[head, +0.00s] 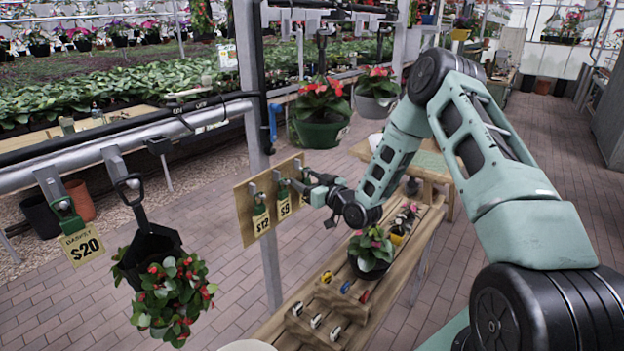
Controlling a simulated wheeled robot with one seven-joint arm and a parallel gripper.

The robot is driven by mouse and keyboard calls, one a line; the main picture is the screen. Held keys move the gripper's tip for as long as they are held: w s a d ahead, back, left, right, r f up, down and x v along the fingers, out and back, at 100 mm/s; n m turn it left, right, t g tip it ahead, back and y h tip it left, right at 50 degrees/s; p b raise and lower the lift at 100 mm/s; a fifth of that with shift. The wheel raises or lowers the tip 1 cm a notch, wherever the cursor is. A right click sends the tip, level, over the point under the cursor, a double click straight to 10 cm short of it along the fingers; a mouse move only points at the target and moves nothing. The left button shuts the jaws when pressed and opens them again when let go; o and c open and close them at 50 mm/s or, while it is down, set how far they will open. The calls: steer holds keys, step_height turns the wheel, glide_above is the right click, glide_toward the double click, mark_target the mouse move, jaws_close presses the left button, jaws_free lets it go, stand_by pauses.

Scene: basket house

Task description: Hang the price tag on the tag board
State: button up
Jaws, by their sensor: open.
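The tag board (244,212) is a tan wooden panel fixed to a grey post in the middle of the head view. Two price tags with green tops hang on its front: a $12 tag (261,221) on the left and a $9 tag (284,207) on the right. My gripper (301,180) is open at the board's right edge, close to the $9 tag's green top. Whether it touches that tag is too small to tell. A third tag, $20 (82,247), hangs by a green clip from a hooked bracket at the far left.
A hanging basket with red flowers (172,295) hangs below the metal rail (130,140) at left. A red-flowered pot (320,130) hangs just above my gripper. A wooden bench (270,330) with a potted plant (370,252) and several small items stands below my arm.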

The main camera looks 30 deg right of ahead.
steer(key=shift+w+a+f, duration=0.2)
steer(key=shift+a+f, duration=0.1)
steer(key=shift+a, duration=0.25)
steer(key=shift+s+a+f+b, duration=0.1)
steer(key=shift+s+f+b, duration=0.05)
steer(key=shift+b, duration=0.15)
steer(key=s+d+b, duration=0.4)
steer(key=s+b, duration=0.3)
steer(key=s, duration=1)
steer(key=shift+s+r, duration=0.15)
steer(key=shift+r, duration=0.15)
